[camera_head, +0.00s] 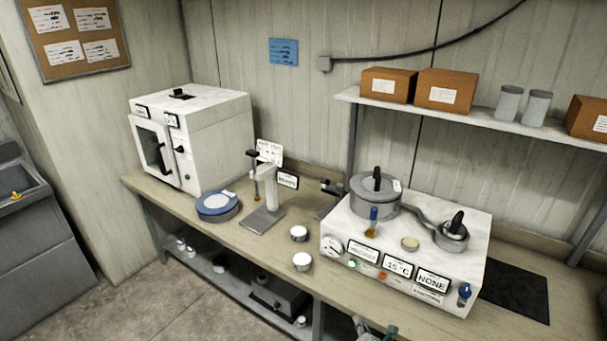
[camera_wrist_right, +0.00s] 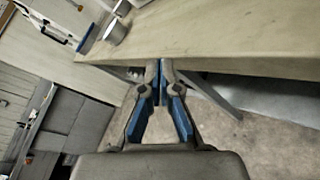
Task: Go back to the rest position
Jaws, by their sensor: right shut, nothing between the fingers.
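My right gripper (camera_head: 375,328) shows only in part at the bottom edge of the head view, in front of the bench's front edge. In the right wrist view the same gripper (camera_wrist_right: 160,72) has its two blue-lined fingers together with nothing between them. Its tips overlap the bench edge in that picture; I cannot tell the exact gap. My left gripper is in neither view.
The bench (camera_head: 225,238) holds a white oven (camera_head: 215,135), a blue-topped round device (camera_head: 217,206), a press stand (camera_head: 268,190), two small tins (camera_head: 301,261) and a white control unit (camera_head: 350,220) with pots. The floor (camera_head: 190,305) in front is clear.

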